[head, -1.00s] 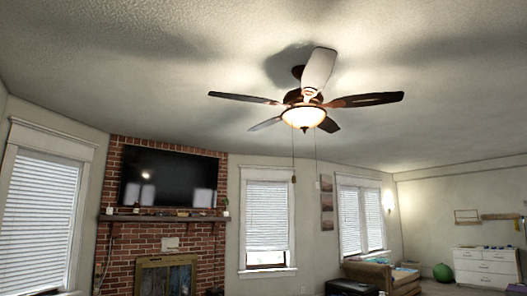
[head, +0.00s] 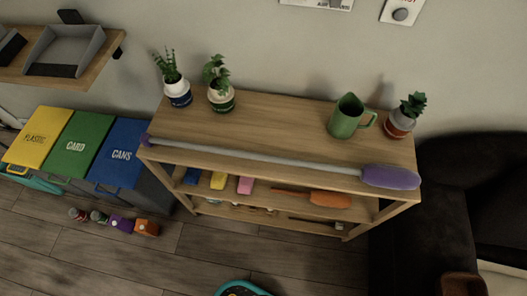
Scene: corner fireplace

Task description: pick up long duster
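A long duster with a pale grey pole (head: 265,158) and a purple head (head: 391,177) lies along the front edge of the top of a wooden shelf unit (head: 290,115). Its purple head is at the right end, and its purple handle end (head: 147,140) is at the left end. The pole runs nearly the whole width of the shelf top. My gripper is not visible in the head view, so its state and its distance from the duster do not show.
Two potted plants (head: 221,97) stand at the shelf's left, a green pitcher (head: 347,117) and another plant (head: 401,122) at its right. Yellow, green and blue bins (head: 80,143) stand left. A dark sofa (head: 440,190) is right. Small objects (head: 120,223) lie on the wood floor.

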